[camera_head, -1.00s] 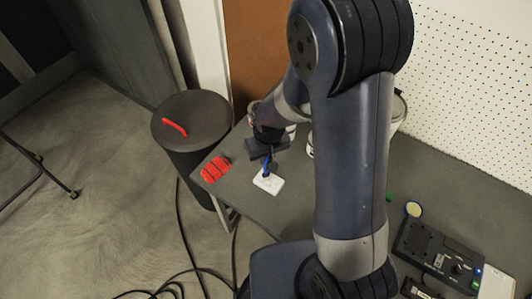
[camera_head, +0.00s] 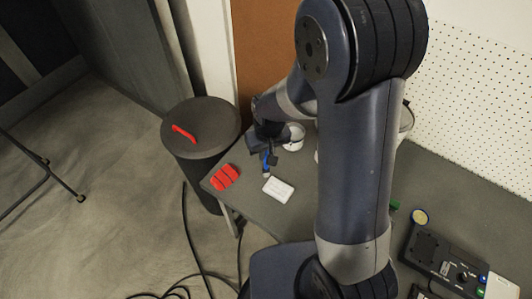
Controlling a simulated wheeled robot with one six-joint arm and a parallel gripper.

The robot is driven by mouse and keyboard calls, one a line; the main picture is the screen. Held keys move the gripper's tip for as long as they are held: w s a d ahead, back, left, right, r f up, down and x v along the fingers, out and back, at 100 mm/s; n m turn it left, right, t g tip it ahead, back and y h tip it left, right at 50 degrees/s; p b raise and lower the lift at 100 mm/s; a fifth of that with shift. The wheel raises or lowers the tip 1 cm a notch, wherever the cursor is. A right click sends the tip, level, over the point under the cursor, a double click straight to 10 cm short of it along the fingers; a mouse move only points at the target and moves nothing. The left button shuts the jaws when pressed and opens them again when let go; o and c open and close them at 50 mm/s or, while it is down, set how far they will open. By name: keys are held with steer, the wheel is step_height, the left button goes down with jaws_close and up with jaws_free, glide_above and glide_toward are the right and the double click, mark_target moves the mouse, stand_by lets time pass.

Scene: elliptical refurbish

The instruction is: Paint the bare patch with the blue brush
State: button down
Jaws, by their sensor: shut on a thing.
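My gripper (camera_head: 266,150) is at the table's far left part, shut on the blue brush (camera_head: 267,164), which points down. The brush tip is just above and behind a small white rectangular plate (camera_head: 278,190) lying on the grey table (camera_head: 247,203). It looks apart from the plate, though I cannot tell its exact height. A bare patch cannot be made out on the plate at this size. A white cup (camera_head: 294,138) stands just right of my gripper, partly hidden by the arm.
A red ribbed object (camera_head: 225,177) lies at the table's left edge. A dark round bin (camera_head: 203,130) with a red strip (camera_head: 184,134) on its lid stands beyond it. A control box (camera_head: 440,255) and a yellow disc (camera_head: 419,216) are at the right. My arm hides the table's middle.

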steer(key=shift+r+p, duration=0.95)
steer(key=shift+r, duration=0.75)
